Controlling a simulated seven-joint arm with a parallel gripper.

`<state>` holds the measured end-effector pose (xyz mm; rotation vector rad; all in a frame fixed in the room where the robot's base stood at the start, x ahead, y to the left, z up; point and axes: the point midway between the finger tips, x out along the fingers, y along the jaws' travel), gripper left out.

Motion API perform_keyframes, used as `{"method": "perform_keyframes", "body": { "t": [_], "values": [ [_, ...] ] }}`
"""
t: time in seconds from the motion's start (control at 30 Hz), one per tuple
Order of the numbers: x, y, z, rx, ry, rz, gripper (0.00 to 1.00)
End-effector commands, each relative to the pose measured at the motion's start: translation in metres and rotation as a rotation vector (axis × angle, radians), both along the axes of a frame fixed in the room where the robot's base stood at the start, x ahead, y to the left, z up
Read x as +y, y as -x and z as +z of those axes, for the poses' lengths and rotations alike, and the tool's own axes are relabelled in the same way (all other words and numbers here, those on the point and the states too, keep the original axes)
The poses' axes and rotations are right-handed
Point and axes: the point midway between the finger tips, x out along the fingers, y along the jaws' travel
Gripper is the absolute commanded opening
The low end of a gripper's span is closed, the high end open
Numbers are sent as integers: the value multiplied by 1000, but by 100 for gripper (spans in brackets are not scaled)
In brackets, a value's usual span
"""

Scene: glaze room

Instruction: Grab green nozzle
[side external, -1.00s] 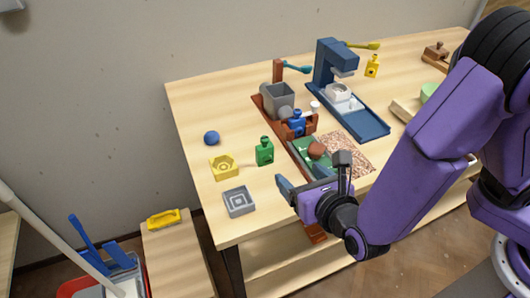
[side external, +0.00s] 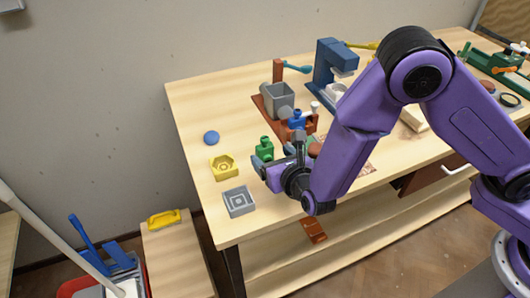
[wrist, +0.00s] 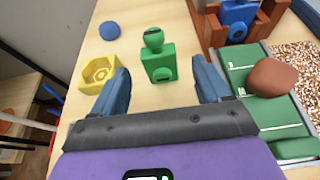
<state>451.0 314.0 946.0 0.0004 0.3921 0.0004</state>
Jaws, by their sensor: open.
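The green nozzle (wrist: 159,64) stands upright on the wooden table, with a square body and a rounded top. In the wrist view it lies ahead of my gripper (wrist: 162,82), between the lines of the two blue-grey fingers and a little beyond their tips. My gripper is open and empty. In the side view the green nozzle (side external: 265,149) shows just behind my gripper (side external: 273,163), its lower part hidden by the fingers. I cannot tell from the side view whether they touch.
Left of the nozzle are a yellow hexagonal tray (side external: 223,167), a grey square tray (side external: 239,201) and a blue ball (side external: 211,138). On the right are a brown rack with a blue nozzle (wrist: 236,14) and a green board (wrist: 270,103) with a brown lump (wrist: 275,77).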

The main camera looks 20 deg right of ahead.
Motion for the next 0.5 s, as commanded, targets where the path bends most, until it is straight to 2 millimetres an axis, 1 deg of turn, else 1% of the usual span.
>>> {"method": "perform_keyframes", "body": {
  "t": [0.23, 0.3, 0.4, 0.5],
  "values": [
    [0, -32, -6, 0, 0, -4, 77],
    [0, -40, -10, 1, 1, -3, 77],
    [0, -47, -12, 1, 1, -2, 77],
    [0, -49, -13, 1, 0, -1, 77]
  ]
}}
